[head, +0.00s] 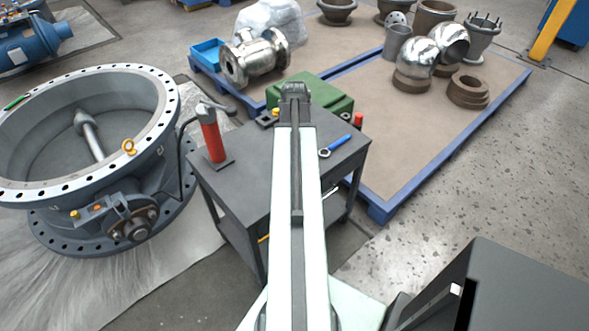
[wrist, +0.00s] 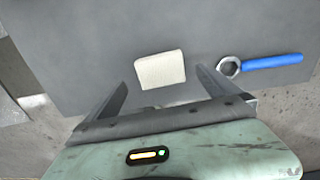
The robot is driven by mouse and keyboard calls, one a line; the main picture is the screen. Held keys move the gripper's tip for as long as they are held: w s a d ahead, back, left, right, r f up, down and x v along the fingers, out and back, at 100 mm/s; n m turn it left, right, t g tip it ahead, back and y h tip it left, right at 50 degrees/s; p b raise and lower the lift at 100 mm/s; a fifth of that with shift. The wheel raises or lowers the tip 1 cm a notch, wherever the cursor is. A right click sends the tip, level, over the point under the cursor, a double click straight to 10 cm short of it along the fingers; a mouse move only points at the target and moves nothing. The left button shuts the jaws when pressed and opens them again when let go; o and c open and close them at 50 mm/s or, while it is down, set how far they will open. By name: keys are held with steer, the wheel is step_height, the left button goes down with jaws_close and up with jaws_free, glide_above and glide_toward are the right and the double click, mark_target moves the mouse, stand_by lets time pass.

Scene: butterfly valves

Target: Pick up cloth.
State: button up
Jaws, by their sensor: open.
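The cloth (wrist: 160,69) is a small cream-coloured folded square. In the wrist view it lies flat on the dark grey top of a cart (wrist: 100,40). My gripper (wrist: 161,80) is open, with one finger to the left of the cloth and one to the right. Nothing is held, and I cannot tell the height of the fingers above the top. In the head view the cloth does not show; my arm covers the middle of the cart (head: 235,185).
A blue-handled wrench (wrist: 272,61) lies right of the cloth, also seen in the head view (head: 335,146). A red cylinder tool (head: 212,137) stands at the cart's left, a green case (head: 325,95) at its back. A big flanged valve (head: 90,130) stands left of the cart.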

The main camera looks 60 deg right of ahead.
step_height(320, 180, down, 5)
steer(key=b, duration=0.5)
steer(key=shift+s+f, duration=0.1)
steer(key=c, duration=1.4)
steer(key=shift+o, duration=0.2)
steer(key=shift+r+p, duration=0.25)
steer(key=shift+p, duration=0.05)
step_height(320, 180, up, 10)
steer(key=p, duration=0.9)
steer(key=shift+p, duration=0.4)
